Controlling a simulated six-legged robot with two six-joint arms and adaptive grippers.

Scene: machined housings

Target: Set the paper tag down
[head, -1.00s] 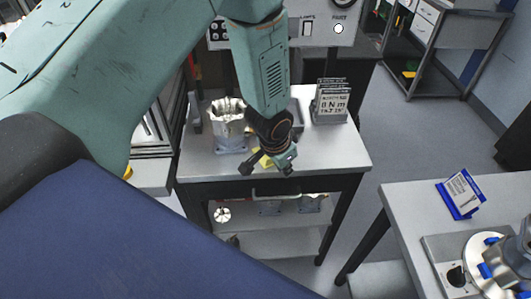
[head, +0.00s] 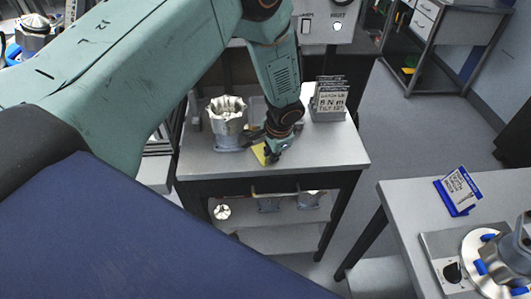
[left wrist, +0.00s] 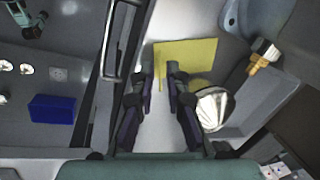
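The yellow paper tag (head: 259,154) lies on the light grey cart top (head: 330,150), near its front edge. In the left wrist view the tag (left wrist: 196,55) looks flat, with its left part by my fingertips. My left gripper (head: 268,152) is low over the cart top at the tag. In the left wrist view the fingers of my left gripper (left wrist: 160,72) stand apart with a gap between them, one overlapping the tag's left part and the other just left of it. Whether the fingertips touch the tag is unclear. My right gripper is not in view.
A metal housing (head: 227,120) stands left of my gripper on the cart. A holder with printed cards (head: 329,101) stands at the back right. Several parts sit on the shelf below. A second table (head: 400,200) at right bears a blue card stand (head: 459,190) and a fixture (head: 450,262).

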